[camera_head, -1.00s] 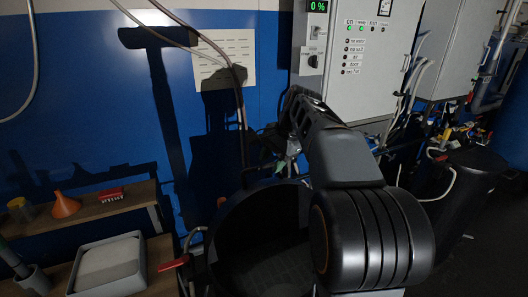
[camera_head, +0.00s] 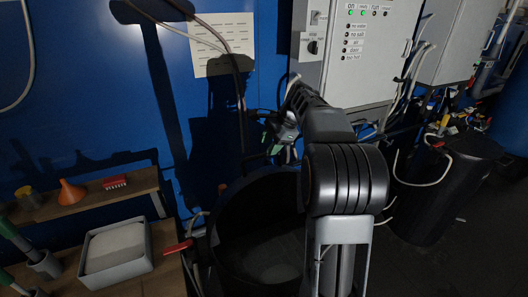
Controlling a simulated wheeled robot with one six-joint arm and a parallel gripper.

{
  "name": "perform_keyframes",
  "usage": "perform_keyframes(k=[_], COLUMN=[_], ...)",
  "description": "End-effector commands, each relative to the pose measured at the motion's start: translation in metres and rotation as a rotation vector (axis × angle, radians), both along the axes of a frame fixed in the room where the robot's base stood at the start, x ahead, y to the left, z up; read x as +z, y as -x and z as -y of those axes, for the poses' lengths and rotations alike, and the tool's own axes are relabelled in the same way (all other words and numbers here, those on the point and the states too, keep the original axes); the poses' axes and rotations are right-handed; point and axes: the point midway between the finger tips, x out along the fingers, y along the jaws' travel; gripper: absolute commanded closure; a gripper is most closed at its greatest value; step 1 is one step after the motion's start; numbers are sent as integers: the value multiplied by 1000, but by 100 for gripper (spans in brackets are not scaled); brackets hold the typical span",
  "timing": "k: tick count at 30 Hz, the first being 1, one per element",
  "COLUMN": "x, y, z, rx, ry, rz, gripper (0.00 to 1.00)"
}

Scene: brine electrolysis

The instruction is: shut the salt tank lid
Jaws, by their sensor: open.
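The salt tank (camera_head: 255,272) is a round black tub in the lower middle, partly hidden behind my arm. Its black lid (camera_head: 250,205) appears raised at the back of the tub, so the dark inside shows; the edge between lid and tub is hard to make out. My gripper (camera_head: 277,133) is beyond the lid's upper edge, near the wall and below the grey cabinet. It is open, and my own arm partly hides it. I cannot tell whether it touches the lid.
A grey control cabinet (camera_head: 352,60) hangs behind my arm. At left, a wooden shelf (camera_head: 90,205) holds an orange funnel (camera_head: 71,192) and a red box (camera_head: 115,182). A grey tray (camera_head: 115,255) and a red handle (camera_head: 177,247) are beside the tub. A second black bin (camera_head: 440,190) stands right.

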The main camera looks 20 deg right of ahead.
Motion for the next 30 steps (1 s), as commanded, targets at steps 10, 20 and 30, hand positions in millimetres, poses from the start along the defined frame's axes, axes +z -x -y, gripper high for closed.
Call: perform_keyframes(k=[10, 20, 30], x=[-32, -36, -36], y=[-11, -12, -12], z=[-15, -16, -16], rx=[2, 1, 1], ry=[-1, 0, 0], rz=[-1, 0, 0], gripper=[58, 58, 84])
